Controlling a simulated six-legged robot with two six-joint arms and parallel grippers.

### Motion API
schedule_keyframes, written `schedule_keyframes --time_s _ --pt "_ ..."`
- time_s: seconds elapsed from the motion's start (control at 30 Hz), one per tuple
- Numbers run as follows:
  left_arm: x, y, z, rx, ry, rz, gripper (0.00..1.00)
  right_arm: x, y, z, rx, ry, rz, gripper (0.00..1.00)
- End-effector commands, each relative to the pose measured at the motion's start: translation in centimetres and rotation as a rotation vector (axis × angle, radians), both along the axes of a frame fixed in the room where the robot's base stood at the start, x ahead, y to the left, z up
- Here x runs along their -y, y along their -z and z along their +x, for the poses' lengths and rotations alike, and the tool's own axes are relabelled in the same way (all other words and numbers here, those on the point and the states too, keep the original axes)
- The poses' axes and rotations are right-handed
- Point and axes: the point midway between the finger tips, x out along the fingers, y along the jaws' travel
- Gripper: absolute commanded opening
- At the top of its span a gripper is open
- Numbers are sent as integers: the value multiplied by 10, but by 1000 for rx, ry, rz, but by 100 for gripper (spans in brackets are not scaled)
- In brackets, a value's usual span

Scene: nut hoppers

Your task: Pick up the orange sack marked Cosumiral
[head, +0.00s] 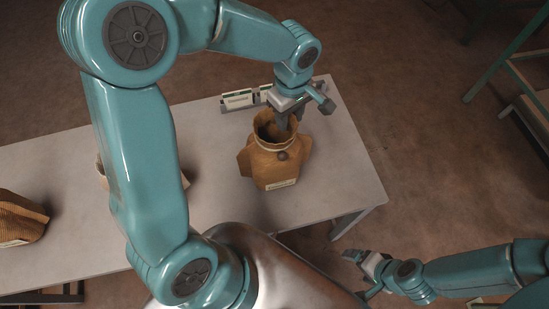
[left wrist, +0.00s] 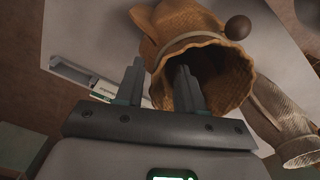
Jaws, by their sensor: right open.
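An orange-brown sack (head: 275,168) with an open, frilled mouth, a tied neck and a round brown knob stands upright on the table. Its front label is too small to read. It also shows in the left wrist view (left wrist: 232,72). My left gripper (head: 289,117) is at the sack's mouth, pointing down. In the left wrist view its fingers (left wrist: 158,86) are apart, one in front of the dark mouth and the other outside the rim; contact is unclear. My right gripper (head: 362,264) is open and empty, off the table's front edge.
The grey table (head: 335,165) is bare right of the sack. Small label holders (head: 238,100) stand behind it. Another brown sack (head: 20,220) lies far left; one more is mostly hidden behind my left arm. A green-framed rack (head: 510,70) stands at the right.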

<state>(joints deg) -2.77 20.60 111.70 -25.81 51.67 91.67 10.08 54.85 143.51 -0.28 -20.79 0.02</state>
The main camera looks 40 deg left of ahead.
Motion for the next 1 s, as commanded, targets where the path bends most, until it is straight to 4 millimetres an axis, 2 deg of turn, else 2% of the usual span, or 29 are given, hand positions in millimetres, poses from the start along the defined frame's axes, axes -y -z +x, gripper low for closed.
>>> schedule_keyframes --time_s 0.03,0.13,0.17,0.53,0.67,0.87,1.0 --pt "0 0 0 0 0 0 38 0 0 0 0 0 0 87" --pt "0 0 0 0 0 0 5 0 0 0 0 0 0 87" --pt "0 0 0 0 0 0 0 0 0 0 0 0 0 87" --pt "0 -2 0 1 1 1 0 0 0 0 0 0 0 87" --pt "0 -11 1 3 0 1 0 0 1 0 0 0 0 87" --pt "0 -49 2 9 0 0 0 0 2 0 0 0 0 87" --pt "0 -94 1 9 1 -1 0 0 3 0 0 0 0 87"
